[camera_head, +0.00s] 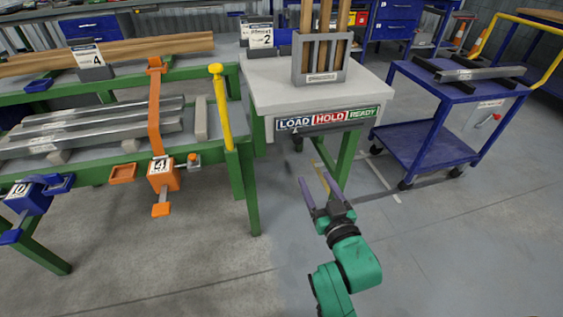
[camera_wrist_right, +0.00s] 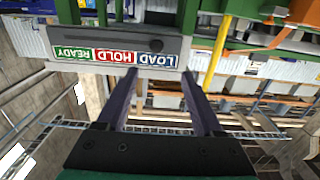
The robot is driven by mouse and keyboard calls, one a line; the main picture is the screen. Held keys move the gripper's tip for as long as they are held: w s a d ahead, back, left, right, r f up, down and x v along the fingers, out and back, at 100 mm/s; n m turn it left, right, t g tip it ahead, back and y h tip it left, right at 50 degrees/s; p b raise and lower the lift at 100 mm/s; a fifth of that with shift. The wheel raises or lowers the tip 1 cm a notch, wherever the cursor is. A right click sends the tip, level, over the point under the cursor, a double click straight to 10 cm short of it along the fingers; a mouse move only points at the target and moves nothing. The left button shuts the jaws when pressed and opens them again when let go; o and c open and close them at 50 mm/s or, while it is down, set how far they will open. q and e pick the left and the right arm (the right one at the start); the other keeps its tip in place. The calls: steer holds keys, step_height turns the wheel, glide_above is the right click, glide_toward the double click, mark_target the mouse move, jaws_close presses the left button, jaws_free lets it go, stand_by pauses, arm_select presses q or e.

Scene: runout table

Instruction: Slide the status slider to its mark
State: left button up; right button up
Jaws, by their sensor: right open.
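A small dark piece (camera_head: 297,143) hangs below LOAD in the head view. My right gripper (camera_head: 314,181) is open and empty, in front of and below the strip, apart from it. My left gripper is out of view.
A wooden-stick rack (camera_head: 321,62) stands on the table. Green benches with metal bars and an orange clamp (camera_head: 161,174) are at the left, with a yellow post (camera_head: 221,105). A blue cart (camera_head: 445,105) stands at the right. The floor before the table is clear.

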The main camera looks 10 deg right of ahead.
mark_target(299, 141)
steer(key=w+b, duration=0.1)
steer(key=w, duration=1.3)
steer(key=shift+r, duration=0.1)
steer(key=shift+w+a, duration=0.1)
steer(key=shift+w, duration=0.3)
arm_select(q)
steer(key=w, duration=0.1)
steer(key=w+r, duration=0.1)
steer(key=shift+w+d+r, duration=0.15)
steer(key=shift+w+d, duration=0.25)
arm_select(e)
steer(key=shift+c, duration=0.3)
jaws_close()
